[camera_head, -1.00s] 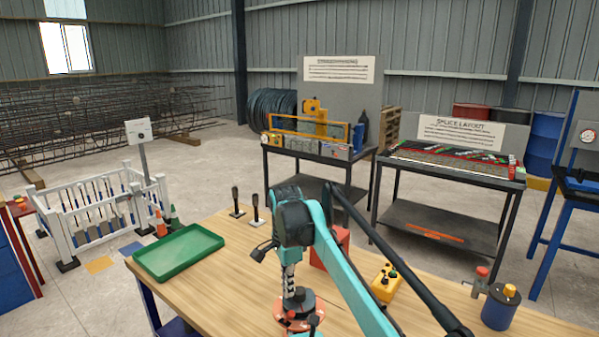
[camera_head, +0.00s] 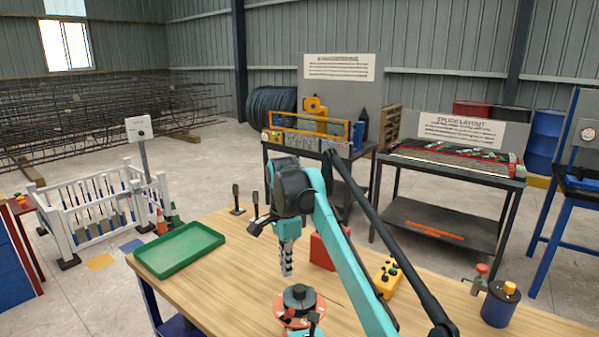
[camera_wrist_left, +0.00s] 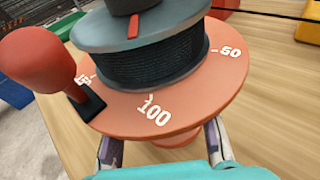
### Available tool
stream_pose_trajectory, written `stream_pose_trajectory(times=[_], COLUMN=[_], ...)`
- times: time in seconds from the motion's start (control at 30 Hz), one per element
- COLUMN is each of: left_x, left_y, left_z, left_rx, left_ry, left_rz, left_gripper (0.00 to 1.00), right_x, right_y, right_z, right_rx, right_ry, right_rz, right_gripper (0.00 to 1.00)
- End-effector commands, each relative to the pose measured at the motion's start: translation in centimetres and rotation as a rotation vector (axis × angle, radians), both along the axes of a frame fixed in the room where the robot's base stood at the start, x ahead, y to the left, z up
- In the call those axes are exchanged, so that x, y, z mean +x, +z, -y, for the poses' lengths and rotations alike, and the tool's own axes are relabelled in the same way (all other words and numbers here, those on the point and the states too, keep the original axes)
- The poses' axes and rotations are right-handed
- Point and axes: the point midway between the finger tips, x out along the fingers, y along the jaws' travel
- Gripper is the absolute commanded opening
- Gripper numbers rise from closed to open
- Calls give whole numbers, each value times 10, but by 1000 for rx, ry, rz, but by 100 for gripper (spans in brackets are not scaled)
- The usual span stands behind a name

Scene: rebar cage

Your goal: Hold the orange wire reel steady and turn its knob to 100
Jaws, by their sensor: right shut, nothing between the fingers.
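The orange wire reel (camera_head: 299,309) stands on the bench at the bottom of the head view. Above the black wire, the grey upper flange (camera_wrist_left: 90,32) has a red pointer (camera_wrist_left: 133,25) roughly in line with 100. The dark knob (camera_wrist_left: 132,5) is cut off at the top. My left gripper (camera_wrist_left: 163,138) has its fingers either side of the reel's stem; the tips are hidden under the disc, so contact is unclear. My right gripper (camera_head: 287,270) is shut and empty above the reel.
A red ball handle (camera_wrist_left: 38,68) rises at the disc's left edge. On the bench are a green tray (camera_head: 180,250), a red box (camera_head: 325,250), a yellow button box (camera_head: 388,277) and a blue canister (camera_head: 497,305). Bare bench lies left of the reel.

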Motion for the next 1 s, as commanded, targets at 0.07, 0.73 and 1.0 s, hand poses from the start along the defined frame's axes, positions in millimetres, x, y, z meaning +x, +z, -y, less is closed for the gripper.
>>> stream_pose_trajectory(times=[0.07,0.73,1.0], left_x=[0,-64,-105], left_y=[0,20,33], left_z=[0,12,18], left_rx=[-1,0,-1], left_ry=[-1,-5,-4], left_rz=[0,1,1], left_gripper=[58,58,58], right_x=[0,0,0], right_y=[0,0,0], right_z=[0,0,0], right_rx=[0,0,0], right_ry=[0,0,0], right_rz=[0,0,0], right_gripper=[0,0,0])
